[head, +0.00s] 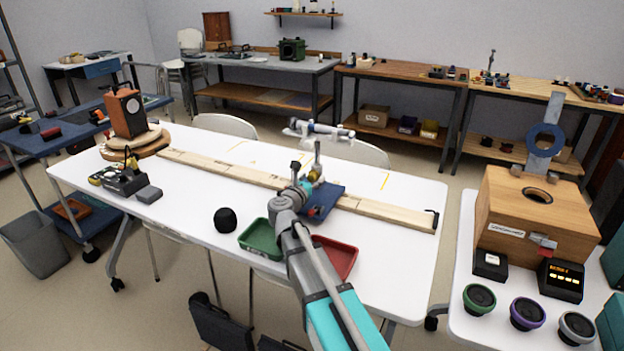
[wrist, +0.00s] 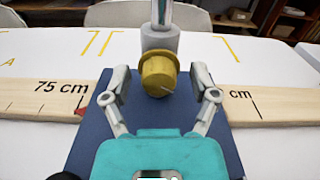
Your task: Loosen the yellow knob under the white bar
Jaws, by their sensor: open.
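The yellow knob (wrist: 158,76) sits in the middle of the wrist view, on a grey-white post (wrist: 160,36) above a blue base (wrist: 88,140). My gripper (wrist: 162,96) is open, with one finger to the left and one to the right of the knob. Neither finger visibly touches it. In the head view the knob (head: 313,177) is small, just beyond my gripper (head: 298,188). The white bar (head: 318,131) lies across the top of the post in the head view. It is out of the wrist view.
A long wooden ruler (head: 220,171) runs along the white table (head: 200,200), passing the blue base. A wooden box (head: 530,220) stands on the right table.

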